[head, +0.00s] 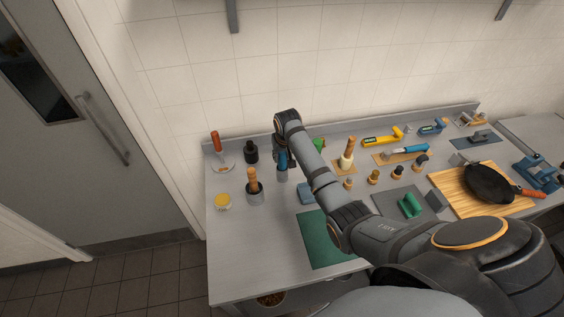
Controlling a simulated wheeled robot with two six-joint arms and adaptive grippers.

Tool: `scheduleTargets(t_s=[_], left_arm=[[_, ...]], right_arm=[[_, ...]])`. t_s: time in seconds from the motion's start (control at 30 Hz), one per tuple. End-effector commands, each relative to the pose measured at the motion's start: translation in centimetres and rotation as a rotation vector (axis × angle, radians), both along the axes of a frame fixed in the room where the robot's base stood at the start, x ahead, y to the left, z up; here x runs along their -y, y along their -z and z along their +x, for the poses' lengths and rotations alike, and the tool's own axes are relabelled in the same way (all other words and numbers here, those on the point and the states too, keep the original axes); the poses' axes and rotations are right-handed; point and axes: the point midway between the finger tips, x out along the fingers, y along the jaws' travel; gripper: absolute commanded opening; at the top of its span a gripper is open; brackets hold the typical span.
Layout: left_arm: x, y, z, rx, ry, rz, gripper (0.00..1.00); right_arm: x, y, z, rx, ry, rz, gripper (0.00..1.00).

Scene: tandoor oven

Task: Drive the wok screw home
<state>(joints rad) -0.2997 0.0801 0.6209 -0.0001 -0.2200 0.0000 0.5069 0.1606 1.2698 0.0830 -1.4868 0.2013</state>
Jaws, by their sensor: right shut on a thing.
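A black wok (490,183) with an orange-brown handle lies on a wooden board (455,181) at the right of the bench. Its screw is too small to make out. My right arm reaches across the bench from the lower right. My right gripper (282,153) is at the back left, shut on a blue-handled tool (282,161), which stands over a grey cylindrical holder (282,175). The tool's lower end is hidden, so I cannot tell whether it is still in the holder. My left gripper is not in view.
A pot with a wooden handle (254,189), a black bottle (251,152) and a yellow-topped dish (222,202) stand at left. The bench's front left is clear beside a green mat (318,240).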

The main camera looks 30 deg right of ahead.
Motion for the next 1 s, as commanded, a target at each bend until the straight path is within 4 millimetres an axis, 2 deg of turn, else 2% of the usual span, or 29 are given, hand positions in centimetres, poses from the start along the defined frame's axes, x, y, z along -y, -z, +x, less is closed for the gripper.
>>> scheduleTargets(t_s=[0.03,0.23,0.57,0.83,1.0], left_arm=[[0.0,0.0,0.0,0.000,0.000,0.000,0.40],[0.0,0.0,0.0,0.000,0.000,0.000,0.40],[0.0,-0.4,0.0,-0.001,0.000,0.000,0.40],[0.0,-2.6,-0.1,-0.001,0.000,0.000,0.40],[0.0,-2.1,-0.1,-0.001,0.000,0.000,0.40]], right_arm=[[0.0,0.0,0.0,0.000,0.000,0.000,0.26],[0.0,0.0,0.0,0.000,0.000,0.000,0.00],[0.0,-0.4,0.0,0.000,0.000,0.000,0.00],[0.0,-2.5,0.0,0.000,0.000,0.000,0.00],[0.0,-3.5,0.0,0.002,0.000,-0.001,0.00]])
